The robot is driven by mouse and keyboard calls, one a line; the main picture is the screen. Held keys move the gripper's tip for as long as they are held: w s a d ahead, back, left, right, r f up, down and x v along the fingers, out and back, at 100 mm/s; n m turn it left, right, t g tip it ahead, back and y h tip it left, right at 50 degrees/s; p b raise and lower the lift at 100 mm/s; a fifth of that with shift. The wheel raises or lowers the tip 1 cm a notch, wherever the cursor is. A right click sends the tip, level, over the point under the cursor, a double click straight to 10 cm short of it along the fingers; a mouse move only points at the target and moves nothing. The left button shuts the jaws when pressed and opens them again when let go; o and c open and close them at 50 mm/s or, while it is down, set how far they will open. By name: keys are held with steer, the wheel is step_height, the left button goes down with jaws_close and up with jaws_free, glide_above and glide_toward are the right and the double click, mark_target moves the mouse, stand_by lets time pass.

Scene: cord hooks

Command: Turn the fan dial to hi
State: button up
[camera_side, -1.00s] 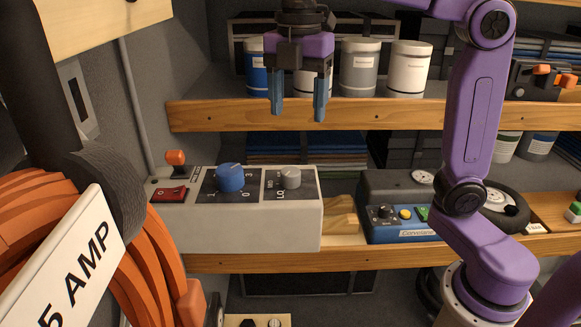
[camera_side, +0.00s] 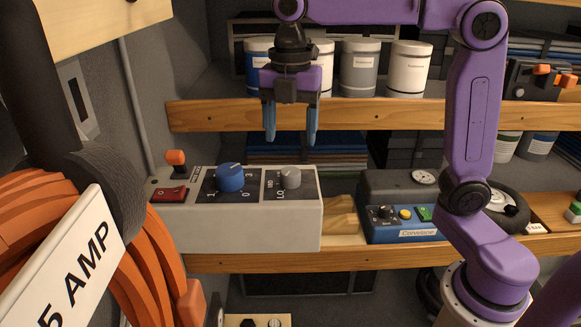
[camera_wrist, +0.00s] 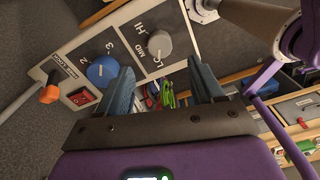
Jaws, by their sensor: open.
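The fan dial is a small grey knob (camera_side: 290,178) on the right part of the top of a light grey control box (camera_side: 250,228). In the wrist view the grey dial (camera_wrist: 158,44) sits beside the printed labels HI, MID and LO. I cannot tell clearly which label its pointer faces. My gripper (camera_side: 290,141) is open and empty, pointing down above the grey dial, with a gap between the fingertips and the dial. In the wrist view the gripper (camera_wrist: 160,66) has its fingers apart, with the dial beyond them.
A larger blue dial (camera_side: 230,178) with number labels is just left of the grey one. A red switch (camera_side: 168,194) and an orange-capped lever (camera_side: 176,158) are farther left. A dark device (camera_side: 405,200) stands to the right. A wooden shelf with cans (camera_side: 359,68) is behind the gripper.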

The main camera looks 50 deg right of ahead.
mark_target(290, 171)
step_height(290, 171, down, 8)
steer(key=shift+f, duration=0.2)
steer(key=shift+c, duration=0.4)
steer(key=c, duration=1)
